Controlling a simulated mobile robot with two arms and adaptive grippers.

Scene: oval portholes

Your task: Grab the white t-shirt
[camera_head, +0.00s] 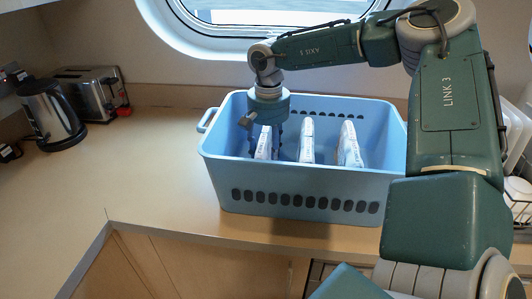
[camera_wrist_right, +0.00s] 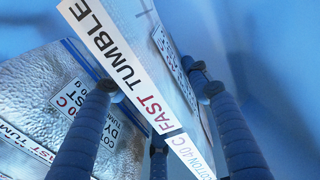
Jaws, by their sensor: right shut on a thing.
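My right gripper (camera_head: 266,138) reaches down into a blue basket (camera_head: 300,178) and is shut on the leftmost of three white packets (camera_head: 263,150) standing on edge there. In the right wrist view, its fingers (camera_wrist_right: 158,95) lie around this packet, whose white label strip (camera_wrist_right: 125,70) reads "FAST TUMBLE" and "COTTON 40 C". I cannot tell from its shape whether it is the white t-shirt. The middle packet (camera_head: 307,140) and the right packet (camera_head: 350,146) stand apart from the gripper. A shiny clear wrapper (camera_wrist_right: 45,90) shows at left in the wrist view. My left gripper is out of view.
The basket's walls surround the gripper closely. The basket stands on a beige counter (camera_head: 160,180) under an oval porthole (camera_head: 265,12). A kettle (camera_head: 52,115) and a toaster (camera_head: 95,92) are at the far left. The counter left of the basket is clear.

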